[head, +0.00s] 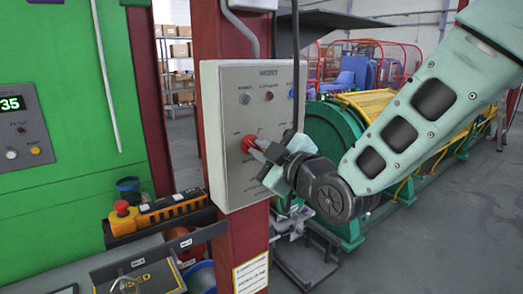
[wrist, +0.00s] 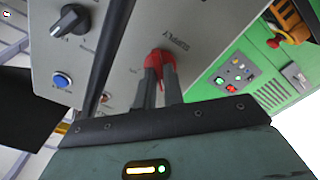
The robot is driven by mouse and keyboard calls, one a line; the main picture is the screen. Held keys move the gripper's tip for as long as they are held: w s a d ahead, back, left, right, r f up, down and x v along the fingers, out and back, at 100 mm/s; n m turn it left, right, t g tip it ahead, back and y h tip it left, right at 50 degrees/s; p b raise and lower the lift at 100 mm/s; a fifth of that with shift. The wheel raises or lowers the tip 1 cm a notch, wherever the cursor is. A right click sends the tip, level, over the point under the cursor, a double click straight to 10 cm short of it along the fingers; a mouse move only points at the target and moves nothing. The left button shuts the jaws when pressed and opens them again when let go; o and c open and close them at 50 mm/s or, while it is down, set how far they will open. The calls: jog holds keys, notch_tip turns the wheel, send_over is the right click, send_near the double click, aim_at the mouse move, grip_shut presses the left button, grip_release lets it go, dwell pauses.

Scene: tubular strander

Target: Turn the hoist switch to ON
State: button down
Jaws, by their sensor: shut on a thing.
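The hoist switch is a red rotary knob (head: 248,143) on the front of a light grey box (head: 225,165) headed HOIST. In the wrist view the red knob (wrist: 159,55) sits beside the word SUPPLY. My gripper (head: 260,152) comes in from the right. Its two narrow grey fingers (wrist: 160,80) are shut on the red knob, one on each side in the wrist view. The fingers hide part of the knob, and I cannot read its pointer position or the small marks around it.
A black knob (wrist: 70,20) and a blue button (wrist: 62,80) share the panel. A dark cable (head: 295,65) hangs in front of the box's right side. The box is on a red column (head: 247,236). An orange control station with a red mushroom button (head: 121,207) stands lower left.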

jog(key=shift+f+m+b, duration=0.15)
jog(key=shift+m+b, duration=0.25)
jog(key=shift+b, duration=0.2)
jog(key=shift+m+b, duration=6.3)
jog(key=shift+m, duration=2.2)
jog(key=c, duration=1.5)
grip_release()
jog(key=shift+s, duration=0.1)
